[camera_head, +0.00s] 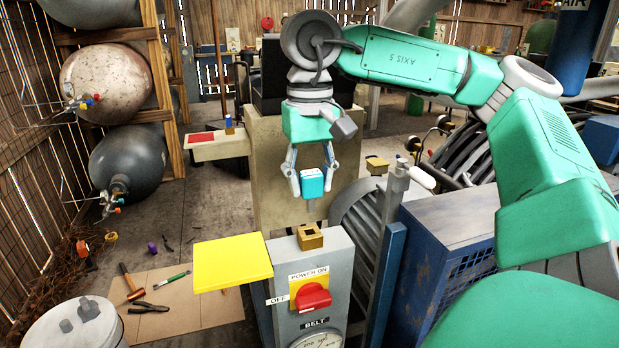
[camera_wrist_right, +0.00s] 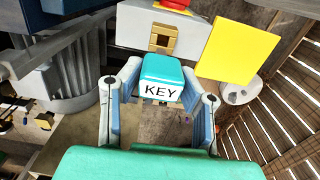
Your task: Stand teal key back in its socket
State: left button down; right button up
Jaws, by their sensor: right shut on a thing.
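The teal key (camera_head: 312,183) is a small teal block with a pale shank below it. My right gripper (camera_head: 312,176) is shut on it and holds it upright in the air. In the right wrist view the key (camera_wrist_right: 164,79) shows the word KEY between the fingers of my right gripper (camera_wrist_right: 163,88). A brass socket block (camera_head: 310,237) with a square hole sits on top of the grey control box (camera_head: 342,262). The key is above and apart from the socket; the socket (camera_wrist_right: 163,38) also shows beyond the key in the right wrist view. My left gripper is not in view.
A yellow panel (camera_head: 232,262) juts out left of the box. A red power knob (camera_head: 313,297) and a gauge are on its front. A blue compressor housing (camera_head: 448,262) stands at right. Tools lie on a board (camera_head: 190,309) on the floor.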

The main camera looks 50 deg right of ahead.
aim_at(309, 211)
jog(key=shift+f+b, duration=0.9)
jog(key=shift+f, duration=0.65)
jog(key=shift+a, duration=0.15)
dwell(0.3)
jog(key=shift+f+b, duration=0.95)
jog(key=shift+f, duration=0.65)
dwell(0.8)
jog(key=o, duration=1.2)
jog(key=shift+o, duration=0.2)
notch_tip(309, 211, up, 12)
jog(key=shift+w+f, duration=0.1)
